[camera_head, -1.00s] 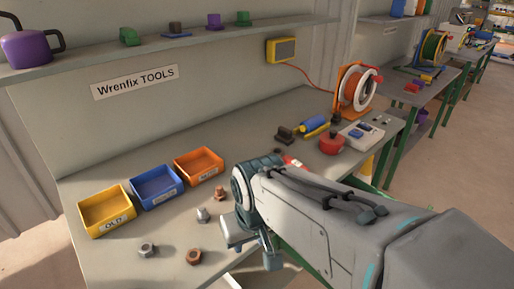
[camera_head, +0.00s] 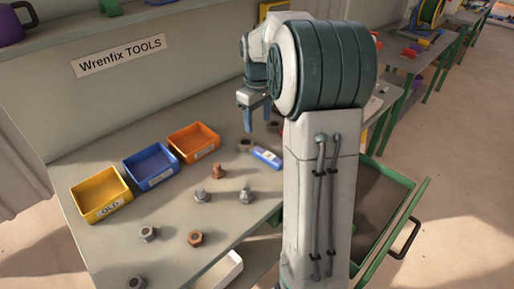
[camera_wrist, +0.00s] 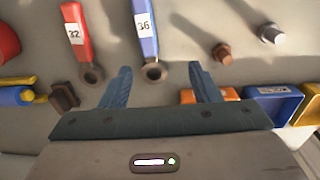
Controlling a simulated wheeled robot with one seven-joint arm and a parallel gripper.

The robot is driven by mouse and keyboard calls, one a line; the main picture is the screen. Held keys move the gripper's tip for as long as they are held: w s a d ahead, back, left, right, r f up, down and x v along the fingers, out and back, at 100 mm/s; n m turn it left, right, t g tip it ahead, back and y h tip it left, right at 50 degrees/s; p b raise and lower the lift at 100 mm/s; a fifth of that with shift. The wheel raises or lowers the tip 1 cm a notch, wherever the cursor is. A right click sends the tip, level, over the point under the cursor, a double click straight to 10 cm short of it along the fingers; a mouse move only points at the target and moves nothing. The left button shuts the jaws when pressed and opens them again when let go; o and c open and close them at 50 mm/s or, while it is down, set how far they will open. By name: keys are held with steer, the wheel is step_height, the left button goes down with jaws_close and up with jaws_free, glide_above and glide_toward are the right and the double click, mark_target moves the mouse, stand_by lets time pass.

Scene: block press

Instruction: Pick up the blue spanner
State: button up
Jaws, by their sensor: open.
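The blue spanner (camera_wrist: 146,35) lies on the bench with a white label reading 36; its dark ring end is towards my gripper. In the head view its blue handle (camera_head: 267,157) shows right of the trays, partly hidden behind my arm. My gripper (camera_wrist: 160,72) is open and empty, its blue-grey fingertips on either side of the ring end in the picture, apart from it. In the head view my gripper (camera_head: 256,122) points down above the bench. A red spanner (camera_wrist: 78,35) labelled 32 lies left of the blue one in the wrist view.
Yellow (camera_head: 101,195), blue (camera_head: 151,166) and orange (camera_head: 194,142) trays stand at the left. Several nuts and bolts, including a brown nut (camera_head: 195,238), lie before them. A green-edged drawer (camera_head: 420,200) stands open at the right. A shelf runs above.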

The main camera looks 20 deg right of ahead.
steer(key=w+d+f, duration=0.1)
steer(key=w+d, duration=0.1)
steer(key=d, duration=0.1)
glide_above(263, 151)
steer(key=shift+n, duration=0.3)
steer(key=f, duration=0.9)
steer(key=shift+w+d, duration=0.1)
steer(key=shift+w, duration=0.25)
steer(key=shift+s+a+f+p, duration=0.1)
steer(key=shift+s+f+p, duration=0.1)
steer(key=shift+f, duration=0.7)
steer(key=shift+s+a+f+p, duration=0.1)
steer(key=shift+f+p, duration=0.15)
steer(key=shift+f, duration=0.6)
steer(key=shift+s+a+f+p, duration=0.1)
steer(key=shift+f+p, duration=0.1)
steer(key=shift+f, duration=0.7)
steer(key=shift+d, duration=0.1)
jaws_close()
